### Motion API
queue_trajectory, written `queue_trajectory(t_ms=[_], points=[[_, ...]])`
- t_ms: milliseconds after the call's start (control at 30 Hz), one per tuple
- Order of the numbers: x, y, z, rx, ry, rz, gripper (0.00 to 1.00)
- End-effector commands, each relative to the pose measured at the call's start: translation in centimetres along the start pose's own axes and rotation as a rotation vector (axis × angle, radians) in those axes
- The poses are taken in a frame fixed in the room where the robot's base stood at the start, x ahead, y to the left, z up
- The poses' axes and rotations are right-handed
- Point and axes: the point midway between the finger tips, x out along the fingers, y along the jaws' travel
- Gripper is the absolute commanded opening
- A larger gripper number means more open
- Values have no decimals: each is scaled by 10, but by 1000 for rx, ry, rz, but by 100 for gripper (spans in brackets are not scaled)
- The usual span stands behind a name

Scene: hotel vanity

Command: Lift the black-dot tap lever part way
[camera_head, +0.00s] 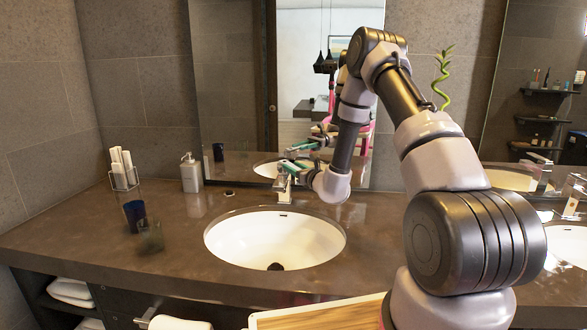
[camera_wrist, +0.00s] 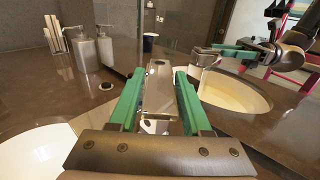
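The chrome tap (camera_head: 283,187) stands behind the left basin (camera_head: 225,240). In the wrist view its flat, shiny lever (camera_wrist: 159,92) lies lengthwise between the two green fingers of my gripper (camera_wrist: 158,76). The fingers are apart, one on each side of the lever, with a narrow gap showing. In the head view my gripper (camera_head: 294,164) is at the top of the tap, partly hiding it. How far the lever is raised is unclear.
A soap dispenser (camera_head: 190,172), a rack of white rolls (camera_head: 122,172), a blue cup (camera_head: 134,215) and a glass (camera_head: 151,238) stand left of the basin. The mirror (camera_head: 230,100) is close behind the tap and reflects my arm. A second tap (camera_head: 574,196) is at the right.

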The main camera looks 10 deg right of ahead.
Motion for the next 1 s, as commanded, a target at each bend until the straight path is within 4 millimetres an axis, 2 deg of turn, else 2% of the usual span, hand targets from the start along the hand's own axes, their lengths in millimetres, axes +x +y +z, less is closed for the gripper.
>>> queue_trajectory(t_ms=[33,100,1000], points=[[0,0,0,0,0,0,24],[0,0,0,0,0,0,0],[0,0,0,0,0,0,0]])
